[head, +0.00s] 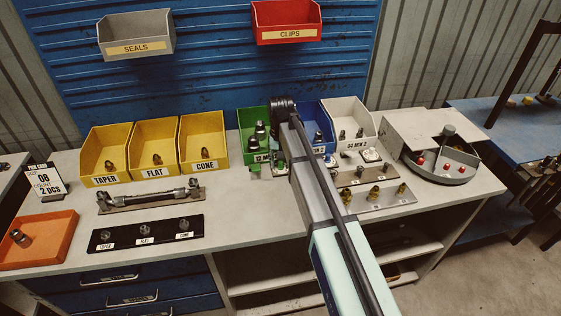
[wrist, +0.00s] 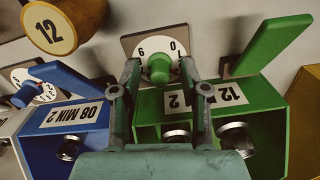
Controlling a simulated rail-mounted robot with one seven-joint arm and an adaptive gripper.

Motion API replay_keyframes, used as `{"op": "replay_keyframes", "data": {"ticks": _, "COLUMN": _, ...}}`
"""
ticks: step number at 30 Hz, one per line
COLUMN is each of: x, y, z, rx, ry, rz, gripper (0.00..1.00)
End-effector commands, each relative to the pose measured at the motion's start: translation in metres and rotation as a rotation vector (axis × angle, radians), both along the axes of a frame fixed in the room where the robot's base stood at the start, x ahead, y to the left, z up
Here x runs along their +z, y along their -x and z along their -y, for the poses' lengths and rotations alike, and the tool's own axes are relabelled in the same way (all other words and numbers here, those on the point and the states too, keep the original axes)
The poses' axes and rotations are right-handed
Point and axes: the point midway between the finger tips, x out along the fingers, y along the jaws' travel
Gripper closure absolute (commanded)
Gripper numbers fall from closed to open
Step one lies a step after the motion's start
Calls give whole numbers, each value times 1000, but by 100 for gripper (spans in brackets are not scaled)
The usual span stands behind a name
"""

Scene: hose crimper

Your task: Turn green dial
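My gripper (wrist: 159,76) is open, with one finger on each side of the knob. Small gaps seem to show between the fingertips and the knob; I cannot tell how deep the fingers reach.
A blue dial (wrist: 26,94) sits by the blue bin (wrist: 75,117). A yellow disc marked "12" (wrist: 51,28) is nearby. In the head view a white bin (head: 349,113) and fittings plates (head: 372,207) lie right of my arm; yellow bins (head: 153,133) stand left.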

Motion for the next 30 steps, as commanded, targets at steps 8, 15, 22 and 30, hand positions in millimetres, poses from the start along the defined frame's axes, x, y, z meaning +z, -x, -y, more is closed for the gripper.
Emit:
{"op": "replay_keyframes", "data": {"ticks": 8, "x": 6, "y": 0, "z": 0, "rx": 0, "ry": 0, "rz": 0, "gripper": 56}}
{"op": "replay_keyframes", "data": {"ticks": 15, "x": 40, "y": -1, "z": 0, "rx": 0, "ry": 0, "rz": 2, "gripper": 56}}
{"op": "replay_keyframes", "data": {"ticks": 22, "x": 84, "y": -1, "z": 0, "rx": 0, "ry": 0, "rz": 2, "gripper": 56}}
{"op": "replay_keyframes", "data": {"ticks": 30, "x": 116, "y": 0, "z": 0, "rx": 0, "ry": 0, "rz": 1, "gripper": 56}}
